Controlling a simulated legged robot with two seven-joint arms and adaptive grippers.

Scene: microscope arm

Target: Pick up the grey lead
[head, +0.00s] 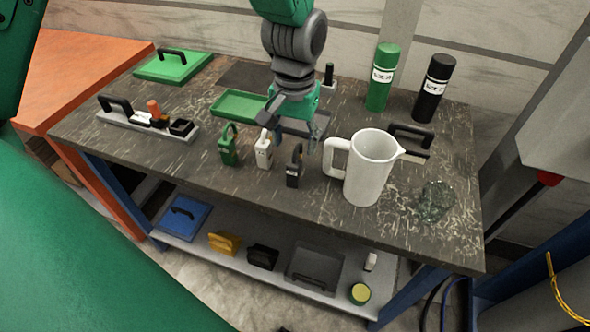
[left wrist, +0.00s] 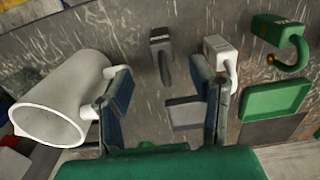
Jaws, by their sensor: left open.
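Three small padlock-shaped pieces with loops stand in a row on the dark worktop: a green one (head: 229,150), a white one (head: 263,150) and a dark grey or black one (head: 293,168). No label reads as grey lead, so I cannot tell for sure which piece it is. My left gripper (head: 293,122) is open and empty above the table, just behind the white and dark pieces. In the left wrist view the dark piece (left wrist: 161,42) shows beyond the gap between the fingers (left wrist: 163,95), and the white piece (left wrist: 217,48) is beyond the right finger. My right gripper is not in view.
A white pitcher (head: 369,170) stands close right of the dark piece. A green tray (head: 238,105) lies left of the gripper; a grey tray (left wrist: 184,114) lies below it. Green (head: 382,78) and black (head: 434,88) bottles stand at the back right. Broken glass (head: 434,200) lies at right.

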